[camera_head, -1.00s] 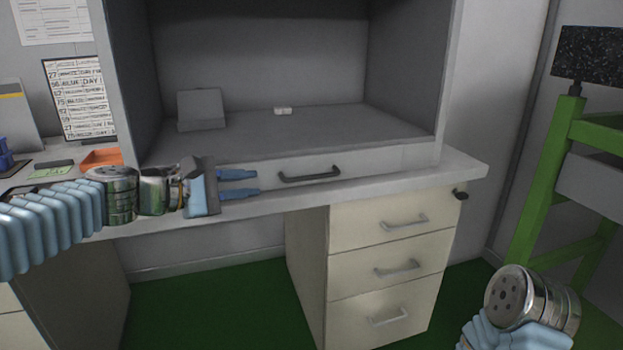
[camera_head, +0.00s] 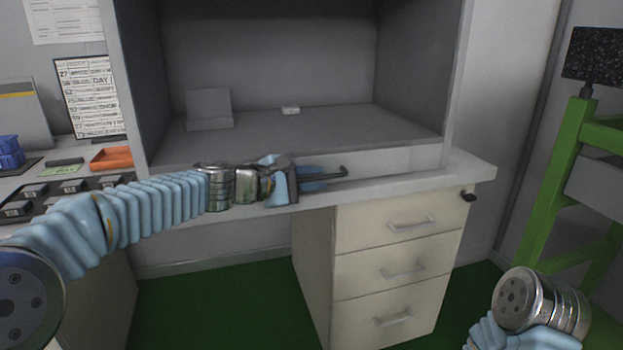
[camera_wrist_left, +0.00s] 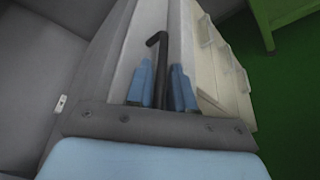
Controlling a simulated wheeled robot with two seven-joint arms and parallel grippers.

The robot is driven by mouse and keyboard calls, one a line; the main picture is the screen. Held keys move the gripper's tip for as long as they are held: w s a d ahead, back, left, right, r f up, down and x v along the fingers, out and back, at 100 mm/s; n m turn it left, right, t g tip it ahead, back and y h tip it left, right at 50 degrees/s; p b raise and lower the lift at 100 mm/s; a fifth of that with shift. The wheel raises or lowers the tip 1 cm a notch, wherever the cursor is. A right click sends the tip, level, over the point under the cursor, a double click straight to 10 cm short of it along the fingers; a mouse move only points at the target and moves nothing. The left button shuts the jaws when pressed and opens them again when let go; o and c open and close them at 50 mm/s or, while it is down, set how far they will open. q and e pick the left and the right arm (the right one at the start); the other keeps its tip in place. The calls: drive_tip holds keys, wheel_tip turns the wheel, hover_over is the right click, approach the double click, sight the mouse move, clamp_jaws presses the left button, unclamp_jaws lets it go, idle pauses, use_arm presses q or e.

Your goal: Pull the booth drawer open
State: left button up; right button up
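The booth drawer (camera_head: 398,160) is a pale, low front under the grey booth, and it looks closed. Its dark bar handle (camera_head: 342,173) is partly hidden by my left gripper. My left gripper (camera_head: 322,179) reaches in from the left at the handle, with its blue fingers above and below the bar. In the left wrist view, the dark handle (camera_wrist_left: 160,47) runs between the two fingers of the gripper (camera_wrist_left: 162,85), which stand a little apart on either side of it. My right gripper is not in view; only part of that arm shows at lower right.
The booth stands on a white desk (camera_head: 470,172). Beneath it is a cabinet (camera_head: 343,215) with three handled drawers. An orange tray (camera_head: 111,158) lies on the desk at left. A green frame (camera_head: 548,190) stands at right. The green floor before the desk is clear.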

use_arm(q)
clamp_jaws()
drive_tip(key=shift+s, duration=0.1)
